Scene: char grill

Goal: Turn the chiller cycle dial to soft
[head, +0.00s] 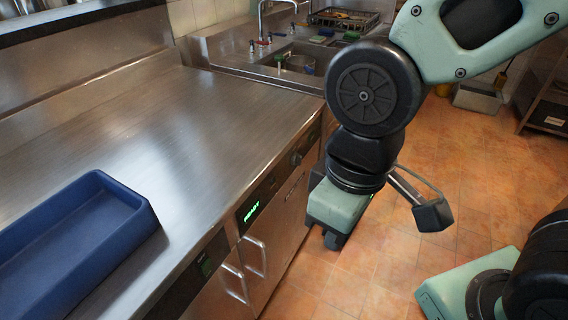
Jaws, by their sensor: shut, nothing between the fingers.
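The chiller's dark control panel (268,190) runs along the front under the steel counter. It has a lit green display (251,212) and a round dark dial (296,158) near its far end. The dial's setting marks are too small to read. My gripper (334,240) hangs over the floor in front of the chiller doors, to the right of and below the dial, apart from it. It looks shut and empty; its fingertips show only as a small dark end under the teal body.
A blue tray (75,225) stands on the counter (190,130) at left. Door handles (256,257) jut from the chiller front. A second panel (190,280) is nearer. A sink (290,62) and tap are at the back. The tiled floor at right has free room.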

